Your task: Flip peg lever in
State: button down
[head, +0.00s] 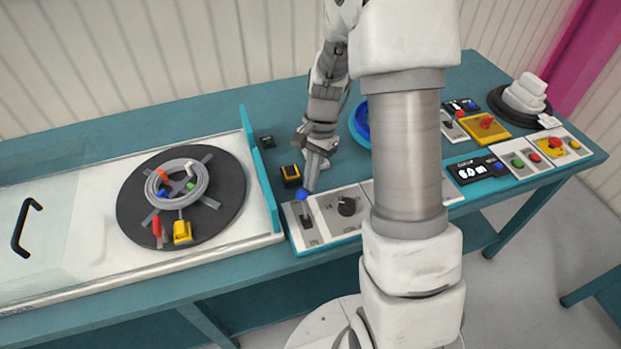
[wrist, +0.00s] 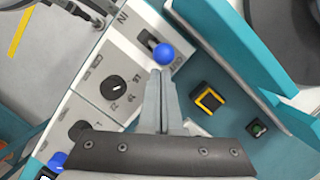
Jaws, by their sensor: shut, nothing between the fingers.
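The peg lever has a blue ball knob (head: 301,195) and stands on a light panel at the left end of the control strip. In the wrist view the blue knob (wrist: 163,54) leans toward the OUT label, with the IN label on the slot's other side. My gripper (head: 309,187) points down just behind the knob. In the wrist view its closed fingertips (wrist: 157,73) are empty and sit close to the knob on the OUT side. I cannot tell whether they touch it.
A dial (head: 346,207) sits right of the lever. A yellow-framed black button (head: 290,175) and a small dark button (head: 267,142) are behind it. A teal upright board (head: 259,170) stands to the left, beside the turntable (head: 228,190) with a grey cable coil (head: 202,181).

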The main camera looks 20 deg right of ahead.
jog(key=shift+s+r+t+b, duration=0.2)
jog(key=shift+s+t+b, duration=0.55)
jog(key=shift+t+b, duration=0.25)
